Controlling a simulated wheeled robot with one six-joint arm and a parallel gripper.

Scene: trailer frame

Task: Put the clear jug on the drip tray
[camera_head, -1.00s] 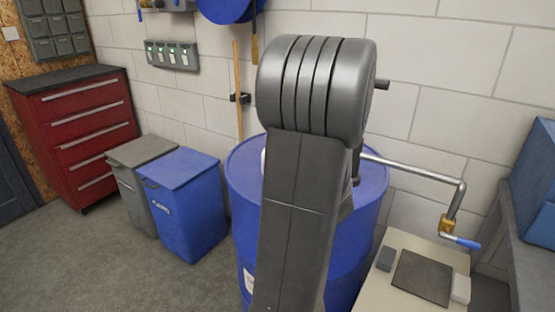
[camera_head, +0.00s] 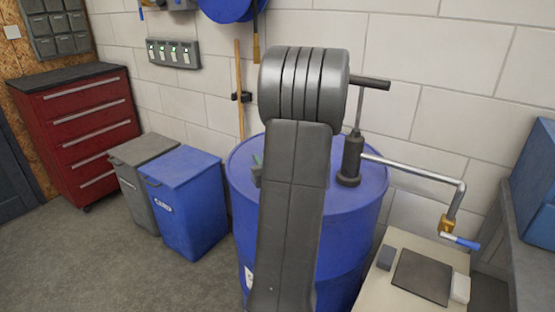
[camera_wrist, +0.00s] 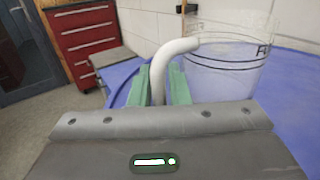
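The clear jug (camera_wrist: 228,62) stands on the blue drum top in the wrist view, with dark marks on its side and a white curved handle (camera_wrist: 178,52). In the head view my arm hides it. My gripper (camera_wrist: 160,70) has its two green fingers on either side of the handle. The gap is nearly filled, but I cannot tell whether both fingers touch it. A dark flat square, which looks like the drip tray (camera_head: 422,276), lies on a beige cabinet at the lower right.
The blue drum (camera_head: 352,235) carries a dark pump (camera_head: 351,160). Its metal pipe (camera_head: 415,174) reaches right to a brass tap (camera_head: 447,226) over the cabinet. Small blocks (camera_head: 386,258) flank the dark square. Blue and grey bins (camera_head: 186,205) and a red drawer cabinet (camera_head: 85,128) stand left.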

